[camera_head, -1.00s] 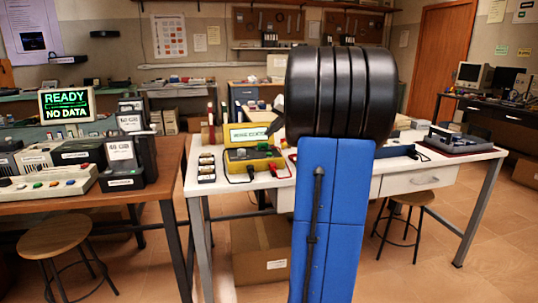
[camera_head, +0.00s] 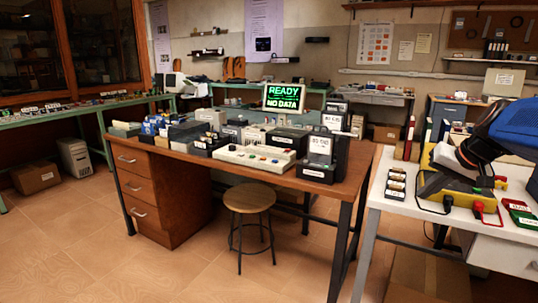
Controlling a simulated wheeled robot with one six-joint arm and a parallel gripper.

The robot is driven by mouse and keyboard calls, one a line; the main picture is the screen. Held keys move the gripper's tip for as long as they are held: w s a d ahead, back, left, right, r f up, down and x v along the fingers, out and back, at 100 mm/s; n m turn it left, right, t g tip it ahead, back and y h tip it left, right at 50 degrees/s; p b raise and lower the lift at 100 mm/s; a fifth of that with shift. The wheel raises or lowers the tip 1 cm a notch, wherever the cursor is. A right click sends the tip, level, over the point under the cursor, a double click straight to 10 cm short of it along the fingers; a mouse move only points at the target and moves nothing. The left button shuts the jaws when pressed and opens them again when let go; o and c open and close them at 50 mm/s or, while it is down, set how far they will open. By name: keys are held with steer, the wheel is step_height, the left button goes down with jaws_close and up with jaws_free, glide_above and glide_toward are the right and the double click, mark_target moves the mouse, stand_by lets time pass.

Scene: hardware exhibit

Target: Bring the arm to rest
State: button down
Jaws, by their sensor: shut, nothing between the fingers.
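My arm shows at the right edge, blue and black, partly cut off by the frame. My gripper (camera_head: 467,157) is a dark shape at the lower left end of the arm. It is shut with nothing visible in it. It appears in front of or above the yellow meter (camera_head: 455,190) on the white table (camera_head: 400,205); the gap between them is hard to judge. The rest of the arm is out of view.
Red and green labelled pieces (camera_head: 520,212) lie on the white table. Floor at left front is clear.

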steer(key=s+a+f+n, duration=0.2)
steer(key=s+a+f, duration=0.5)
steer(key=s, duration=0.4)
steer(key=s+a+f+n+g+h, duration=0.1)
steer(key=s+a+f+n, duration=0.2)
steer(key=s+a+f, duration=0.4)
steer(key=s+a, duration=0.2)
steer(key=s, duration=0.2)
steer(key=shift+s+a+f+g, duration=0.15)
steer(key=shift+a+f+g, duration=0.15)
steer(key=shift+a, duration=0.05)
stand_by(1.4)
